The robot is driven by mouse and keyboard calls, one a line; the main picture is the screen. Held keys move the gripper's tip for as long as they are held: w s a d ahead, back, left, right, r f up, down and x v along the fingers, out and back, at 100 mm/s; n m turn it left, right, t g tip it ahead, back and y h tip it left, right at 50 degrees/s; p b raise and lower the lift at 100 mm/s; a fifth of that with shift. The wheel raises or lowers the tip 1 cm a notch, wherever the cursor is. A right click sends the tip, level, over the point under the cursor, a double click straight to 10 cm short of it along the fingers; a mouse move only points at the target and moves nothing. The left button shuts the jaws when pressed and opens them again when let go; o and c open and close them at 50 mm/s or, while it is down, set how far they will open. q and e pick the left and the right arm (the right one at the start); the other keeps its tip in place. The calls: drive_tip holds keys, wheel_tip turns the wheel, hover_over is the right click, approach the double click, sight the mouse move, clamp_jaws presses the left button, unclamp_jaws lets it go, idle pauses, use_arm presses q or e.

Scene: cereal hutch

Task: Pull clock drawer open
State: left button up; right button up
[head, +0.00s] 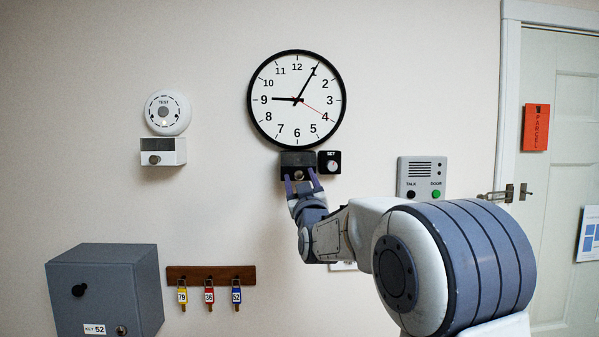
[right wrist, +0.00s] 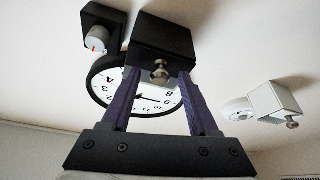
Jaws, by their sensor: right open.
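The wall clock (head: 297,130) has a black rim and a white face. Right under it is the clock drawer (head: 298,158), a small dark box with a round metal knob (right wrist: 160,72) on its front. The drawer also shows in the right wrist view (right wrist: 160,38), and it looks shut. My right gripper (head: 301,180) is open just in front of the drawer. In the right wrist view its two purple fingers stand to either side of the knob; I cannot tell whether they touch it. My left gripper is not in view.
A black SET dial (head: 330,162) sits close to the drawer's right. To the left are a round alarm (head: 166,110) over a white knobbed box (head: 163,152), a grey key box (head: 105,290) and a key rack (head: 211,273). An intercom (head: 421,178) and door (head: 560,120) are at right.

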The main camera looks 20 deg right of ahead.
drive_tip(key=shift+w, duration=0.1)
clamp_jaws()
idle(1.4)
